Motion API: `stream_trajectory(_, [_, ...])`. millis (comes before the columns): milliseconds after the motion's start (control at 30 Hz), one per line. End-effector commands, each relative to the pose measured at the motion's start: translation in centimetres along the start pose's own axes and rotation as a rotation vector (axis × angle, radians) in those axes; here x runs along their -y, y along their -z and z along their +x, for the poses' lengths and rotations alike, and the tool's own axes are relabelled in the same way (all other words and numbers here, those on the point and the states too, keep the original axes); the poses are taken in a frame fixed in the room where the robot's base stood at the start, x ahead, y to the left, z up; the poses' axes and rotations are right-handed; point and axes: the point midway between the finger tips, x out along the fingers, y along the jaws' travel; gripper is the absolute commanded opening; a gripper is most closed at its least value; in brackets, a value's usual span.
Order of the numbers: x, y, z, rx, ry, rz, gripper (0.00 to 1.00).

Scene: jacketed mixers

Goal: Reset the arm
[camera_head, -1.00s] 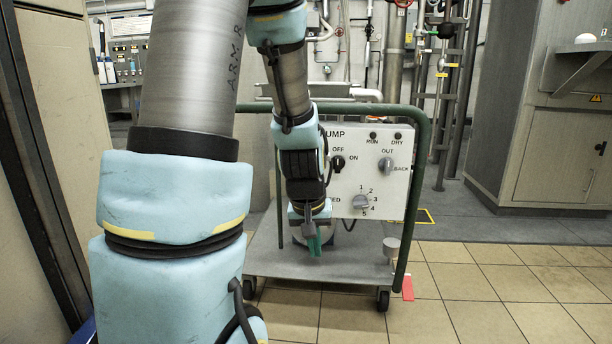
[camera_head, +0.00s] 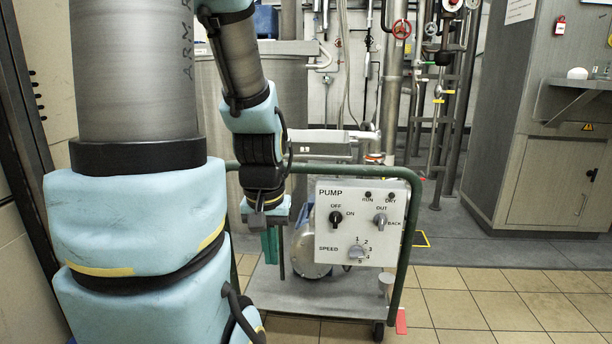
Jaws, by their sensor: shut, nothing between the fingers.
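My arm comes down from the top left of the head view. My gripper (camera_head: 270,243) points down at the left side of the pump cart (camera_head: 330,298), in front of its green frame and left of the pump panel. Its greenish fingers are together and hold nothing. The white pump panel (camera_head: 340,246) carries a black OFF/ON knob (camera_head: 336,217), a grey OUT/BACK knob (camera_head: 380,220) and a speed knob (camera_head: 357,252). The gripper appears apart from the panel. A round metal pump body (camera_head: 308,250) shows between the gripper and the panel.
The green cart handle (camera_head: 409,250) rises around the panel. A large grey vessel (camera_head: 285,90) and pipes with a red valve wheel (camera_head: 401,29) stand behind. A grey cabinet (camera_head: 560,180) is at the right. The tiled floor (camera_head: 500,310) right of the cart is clear.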

Motion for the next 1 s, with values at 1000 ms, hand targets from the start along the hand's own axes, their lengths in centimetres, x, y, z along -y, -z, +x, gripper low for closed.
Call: stream_trajectory(1000, [-0.1,3.0,-21.8,0.000,0.000,0.000,0.00])
